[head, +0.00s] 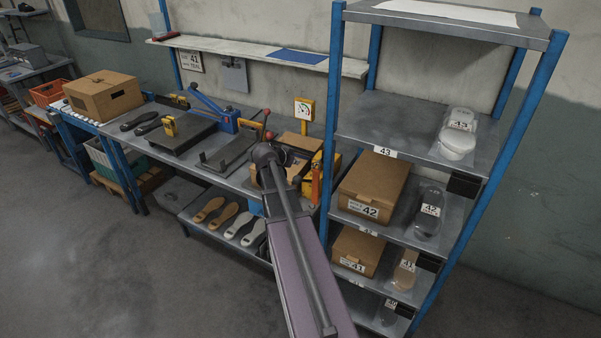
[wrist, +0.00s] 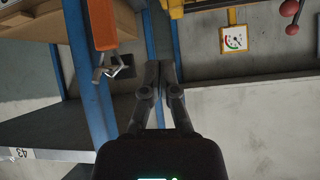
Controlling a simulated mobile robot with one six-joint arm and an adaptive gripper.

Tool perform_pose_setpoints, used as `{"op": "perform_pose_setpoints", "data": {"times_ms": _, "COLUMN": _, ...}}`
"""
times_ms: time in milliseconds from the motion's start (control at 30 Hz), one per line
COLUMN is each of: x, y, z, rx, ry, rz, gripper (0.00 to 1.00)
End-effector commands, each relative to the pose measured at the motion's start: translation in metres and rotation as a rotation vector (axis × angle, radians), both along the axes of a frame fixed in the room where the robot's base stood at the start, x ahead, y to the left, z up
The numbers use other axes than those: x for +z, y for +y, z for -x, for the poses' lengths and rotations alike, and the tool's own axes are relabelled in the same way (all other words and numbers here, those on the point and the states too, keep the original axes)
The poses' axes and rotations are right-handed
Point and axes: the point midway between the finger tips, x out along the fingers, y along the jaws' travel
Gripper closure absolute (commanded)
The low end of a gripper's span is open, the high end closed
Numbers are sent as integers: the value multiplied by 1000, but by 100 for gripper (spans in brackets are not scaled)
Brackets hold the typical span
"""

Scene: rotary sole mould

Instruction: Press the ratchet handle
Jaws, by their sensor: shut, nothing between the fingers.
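No part is clearly marked as the ratchet handle. In the head view my arm hides the gripper and part of the bench. An orange-handled item (wrist: 102,25) with a metal hook is left of the fingers, apart from them.
A blue-posted shelf rack (head: 455,235) with boxes (head: 374,185) and bagged soles stands close on the right of my arm. A yellow-framed gauge (head: 304,109) stands behind the bench; it also shows in the wrist view (wrist: 234,39). The floor (head: 110,260) at front left is clear.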

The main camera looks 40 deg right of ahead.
Motion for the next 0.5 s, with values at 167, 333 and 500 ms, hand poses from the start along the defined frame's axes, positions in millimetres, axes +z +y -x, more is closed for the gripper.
{"op": "perform_pose_setpoints", "data": {"times_ms": 167, "x": -2, "y": -1, "z": -1, "rx": 1, "ry": 0, "rz": 0, "gripper": 100}}
{"op": "perform_pose_setpoints", "data": {"times_ms": 333, "x": -8, "y": -7, "z": -3, "rx": 1, "ry": -1, "rz": 0, "gripper": 100}}
{"op": "perform_pose_setpoints", "data": {"times_ms": 500, "x": -18, "y": -20, "z": -7, "rx": 0, "ry": -1, "rz": 0, "gripper": 100}}
